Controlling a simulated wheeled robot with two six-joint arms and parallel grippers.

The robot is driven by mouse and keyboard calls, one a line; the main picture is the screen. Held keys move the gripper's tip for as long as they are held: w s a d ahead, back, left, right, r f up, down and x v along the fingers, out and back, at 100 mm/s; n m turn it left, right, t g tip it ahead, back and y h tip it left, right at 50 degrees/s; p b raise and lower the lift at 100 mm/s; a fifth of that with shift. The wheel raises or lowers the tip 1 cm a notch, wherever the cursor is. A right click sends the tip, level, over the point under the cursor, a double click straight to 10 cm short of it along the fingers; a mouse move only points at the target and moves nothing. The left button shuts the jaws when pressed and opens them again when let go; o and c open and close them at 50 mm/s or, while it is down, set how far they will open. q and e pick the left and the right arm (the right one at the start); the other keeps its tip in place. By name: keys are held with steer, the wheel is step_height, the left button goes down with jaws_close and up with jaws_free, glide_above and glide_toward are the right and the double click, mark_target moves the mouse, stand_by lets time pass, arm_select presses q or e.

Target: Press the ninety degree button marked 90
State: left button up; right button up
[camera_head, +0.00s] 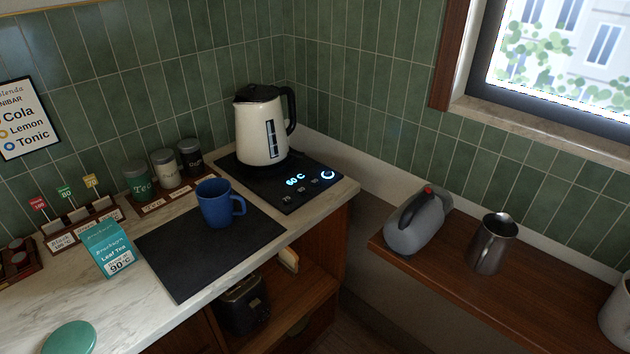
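A cream kettle (262,130) with a black lid and handle stands upright at the back of a black control base (243,178) in the counter's corner. The base's lit display (296,180) reads 60 C in blue. A lit ring (327,174) glows to the right of the display. A row of small buttons (301,193) runs along the front of the panel. Their marks are too small to read, so I cannot tell which is 90. Neither of my grippers is in view, and nothing covers the panel.
A blue mug (215,205) stands on a dark mat (190,262) left of the panel. A teal tea box (108,248) marked 90°C and several canisters (166,169) stand farther left. A wooden shelf (520,290) at right holds a grey kettle (418,222) and a metal jug (492,245).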

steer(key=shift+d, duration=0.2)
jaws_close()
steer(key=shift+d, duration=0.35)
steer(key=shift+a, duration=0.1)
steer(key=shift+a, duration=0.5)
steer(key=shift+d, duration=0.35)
